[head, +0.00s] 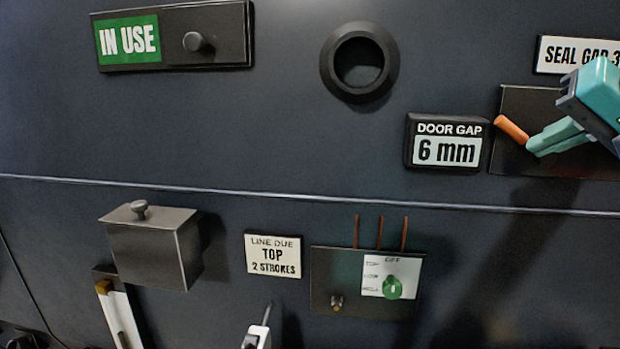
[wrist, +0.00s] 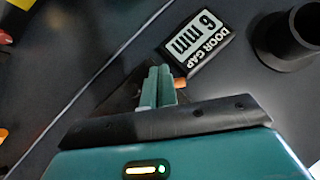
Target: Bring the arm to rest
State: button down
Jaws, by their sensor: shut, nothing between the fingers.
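My gripper (head: 530,146) is at the right of the head view, in front of a dark plate (head: 515,105) on the panel. Its teal fingers are closed together with nothing held between them. Their tips are close to an orange handle (head: 511,129); I cannot tell whether they touch it. In the wrist view the shut fingers (wrist: 158,72) point toward the panel, and a bit of orange (wrist: 180,82) shows beside the tips. Part of the dark plate is hidden behind my gripper and arm.
A door gap sign (head: 447,143) reading 6 mm is left of my gripper. A round black port (head: 359,62), an IN USE slider plate (head: 220,35), a grey box (head: 150,248) and a switch plate (head: 335,282) with a green knob (head: 392,287) stick out. The panel's lower right looks clear.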

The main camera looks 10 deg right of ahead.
jog(key=s+a+f+n+g, duration=0.1)
jog(key=a+f, duration=0.5)
jog(key=f, duration=0.6)
jog(key=s+a+f+n+g+h, duration=0.1)
jog(key=s+a+f+n+g, duration=0.1)
jog(key=a+f, duration=0.5)
jog(key=s+a+f+n+g, duration=0.2)
jog(key=a+f, duration=0.5)
jog(key=f, duration=0.9)
jog(key=shift+f+n+h, duration=0.3)
jog(key=shift+n, duration=0.4)
jog(key=shift+d, duration=0.2)
